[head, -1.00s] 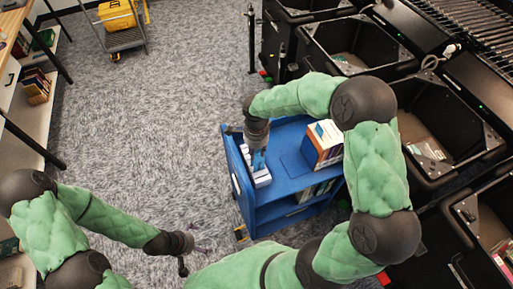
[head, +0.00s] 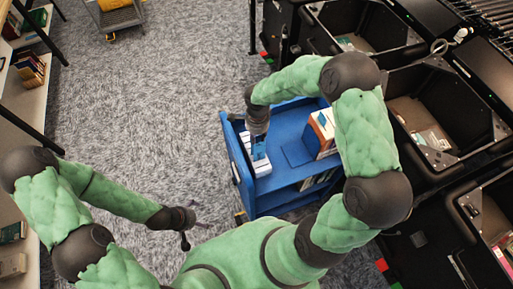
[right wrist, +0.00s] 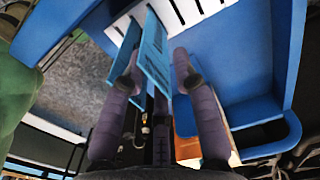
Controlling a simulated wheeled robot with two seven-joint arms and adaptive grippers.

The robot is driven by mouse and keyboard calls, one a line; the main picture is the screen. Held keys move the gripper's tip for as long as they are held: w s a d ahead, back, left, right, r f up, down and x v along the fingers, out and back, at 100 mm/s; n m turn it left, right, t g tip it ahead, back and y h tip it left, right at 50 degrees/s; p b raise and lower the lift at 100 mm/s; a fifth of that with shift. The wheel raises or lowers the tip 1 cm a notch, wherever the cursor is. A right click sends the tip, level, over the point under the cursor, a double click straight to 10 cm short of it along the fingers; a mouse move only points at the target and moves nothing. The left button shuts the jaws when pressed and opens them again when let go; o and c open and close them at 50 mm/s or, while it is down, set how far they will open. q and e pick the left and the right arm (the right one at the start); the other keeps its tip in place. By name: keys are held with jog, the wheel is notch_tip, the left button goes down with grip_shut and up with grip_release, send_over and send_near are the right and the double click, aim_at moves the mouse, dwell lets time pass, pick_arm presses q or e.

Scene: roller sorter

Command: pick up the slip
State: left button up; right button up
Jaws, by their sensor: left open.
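The blue slip (right wrist: 155,58) shows between the fingers of my right gripper (right wrist: 158,62) in the right wrist view. In the head view the slip (head: 258,150) stands below my right gripper (head: 258,134), over a white slotted holder (head: 262,167) on the blue cart. The fingers flank the slip, but I cannot tell whether they press on it. Whether its lower end is still in the holder is hidden. My left gripper (head: 190,219) is open and empty, low at the left of the cart.
The blue cart (head: 240,170) also carries orange-and-white boxes (head: 322,132). Black sorter bins (head: 440,110) line the right side. A shelf with books (head: 30,70) stands at the left. Open carpet lies between shelf and cart.

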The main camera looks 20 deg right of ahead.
notch_tip(320, 180, down, 5)
jog(key=shift+r, duration=0.15)
grip_shut()
jog(key=shift+r, duration=0.1)
